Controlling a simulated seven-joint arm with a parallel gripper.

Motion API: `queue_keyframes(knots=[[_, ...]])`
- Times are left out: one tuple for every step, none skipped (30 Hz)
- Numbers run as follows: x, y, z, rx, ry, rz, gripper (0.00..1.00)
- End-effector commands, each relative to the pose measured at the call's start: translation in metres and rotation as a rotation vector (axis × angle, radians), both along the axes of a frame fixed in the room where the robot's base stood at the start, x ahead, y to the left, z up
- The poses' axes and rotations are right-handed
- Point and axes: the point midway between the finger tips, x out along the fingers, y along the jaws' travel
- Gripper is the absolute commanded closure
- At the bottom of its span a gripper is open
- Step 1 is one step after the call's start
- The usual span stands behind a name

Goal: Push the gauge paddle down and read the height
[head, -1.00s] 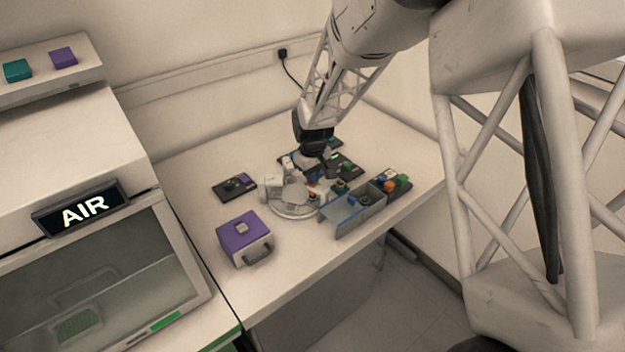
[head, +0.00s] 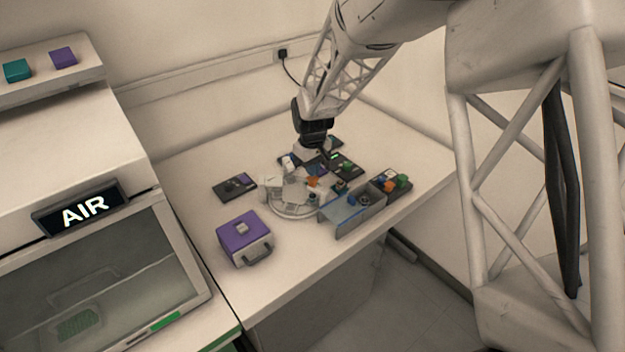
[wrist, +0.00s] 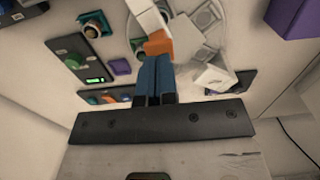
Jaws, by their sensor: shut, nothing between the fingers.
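An orange paddle-like tab (head: 313,182) on a white piece shows above the round clear-and-white stage (head: 290,213). I take it for the gauge paddle. In the wrist view the orange tab (wrist: 158,43) lies just beyond the tips of my blue fingers. My gripper (wrist: 156,58) is shut and empty; contact with the tab cannot be told. In the head view my gripper (head: 318,169) is over the back of the stage. A black panel (wrist: 75,58) carries a small lit green display (wrist: 95,80); its digits are too small to read.
A purple-topped box (head: 243,238) with a handle stands at the front left. A grey open tray (head: 352,212) and a dark block holder (head: 392,187) stand on the right. A black panel (head: 234,187) lies on the left.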

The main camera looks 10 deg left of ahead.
Motion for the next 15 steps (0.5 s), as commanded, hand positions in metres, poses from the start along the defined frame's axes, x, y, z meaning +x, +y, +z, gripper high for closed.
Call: queue_keyframes(knots=[[0.0, 0.0, 0.003, 0.001, -0.001, 0.0, 1.0], [0.0, 0.0, 0.005, 0.0, 0.0, 0.0, 1.0], [0.0, 0.0, 0.007, 0.0, 0.0, 0.0, 1.0], [0.0, 0.0, 0.009, 0.001, -0.001, 0.0, 1.0], [0.0, 0.0, 0.011, 0.001, -0.001, 0.0, 1.0], [0.0, 0.0, 0.013, 0.001, -0.001, 0.0, 1.0], [0.0, 0.0, 0.015, 0.001, -0.002, 0.0, 1.0], [0.0, 0.0, 0.017, 0.001, -0.002, 0.0, 1.0], [0.0, 0.0, 0.019, 0.001, -0.002, 0.0, 1.0], [0.0, 0.0, 0.021, 0.001, -0.002, 0.0, 1.0], [0.0, 0.0, 0.022, 0.001, -0.002, 0.0, 1.0], [0.0, 0.0, 0.025, 0.0, -0.001, 0.0, 1.0], [0.0, 0.0, 0.026, 0.001, -0.001, 0.0, 1.0], [0.0, 0.0, 0.028, 0.001, -0.001, 0.0, 1.0], [0.0, 0.0, 0.03, 0.001, -0.001, 0.0, 1.0]])
